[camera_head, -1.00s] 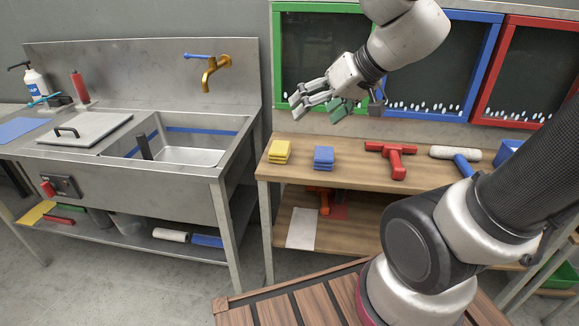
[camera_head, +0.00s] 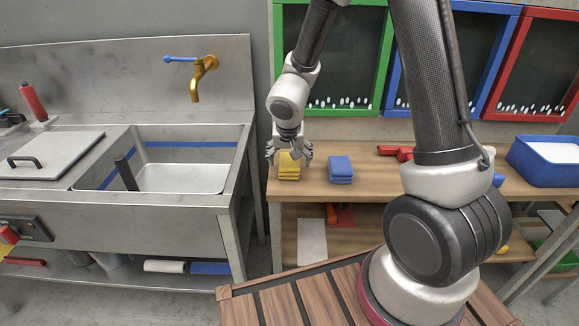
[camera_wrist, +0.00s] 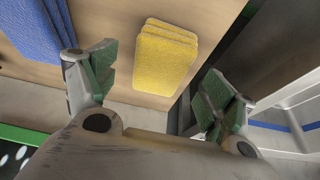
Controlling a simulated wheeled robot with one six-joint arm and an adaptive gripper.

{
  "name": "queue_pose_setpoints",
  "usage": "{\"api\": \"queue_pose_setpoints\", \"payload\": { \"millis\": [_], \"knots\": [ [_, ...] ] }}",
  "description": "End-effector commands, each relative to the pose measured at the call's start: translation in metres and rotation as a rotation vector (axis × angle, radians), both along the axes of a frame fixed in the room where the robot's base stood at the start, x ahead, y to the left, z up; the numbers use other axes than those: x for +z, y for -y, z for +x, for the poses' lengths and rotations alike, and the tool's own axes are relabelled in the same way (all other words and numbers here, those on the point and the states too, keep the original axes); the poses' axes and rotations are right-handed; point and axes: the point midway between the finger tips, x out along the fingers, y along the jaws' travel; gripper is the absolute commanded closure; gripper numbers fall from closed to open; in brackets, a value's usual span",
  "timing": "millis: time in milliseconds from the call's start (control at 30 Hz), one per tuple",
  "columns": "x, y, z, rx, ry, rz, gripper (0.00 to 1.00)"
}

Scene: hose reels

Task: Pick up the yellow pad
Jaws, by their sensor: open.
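A stack of yellow pads (camera_head: 289,170) lies on the wooden table near its left end. It also shows in the wrist view (camera_wrist: 166,58), where the layered edges of several pads are visible. My gripper (camera_head: 290,154) is open above the stack, pointing down, with a finger to each side in the head view. In the wrist view my gripper (camera_wrist: 155,90) has its green-padded fingers wide apart, with the yellow stack beyond and between them. Nothing is held. I cannot tell the exact height of the fingertips over the pads.
A stack of blue pads (camera_head: 340,169) lies just right of the yellow one. The red tool (camera_head: 394,152) and blue bin (camera_head: 545,160) are farther right. The metal sink (camera_head: 180,177) stands left across a gap. Framed boards (camera_head: 345,60) are on the wall behind.

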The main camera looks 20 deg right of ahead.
Motion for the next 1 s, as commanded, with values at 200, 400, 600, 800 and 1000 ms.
{"api": "queue_pose_setpoints", "payload": {
  "millis": [200,400,600,800,1000],
  "knots": [
    [-0.032,0.003,0.013,0.002,-0.003,-0.001,0.16],
    [-0.04,0.005,0.017,0.0,0.001,0.001,0.16],
    [-0.04,0.005,0.017,0.0,0.001,0.001,0.29],
    [-0.04,0.005,0.017,0.0,0.001,0.001,0.65],
    [-0.04,0.005,0.017,0.0,0.001,0.001,0.65]
  ]
}}
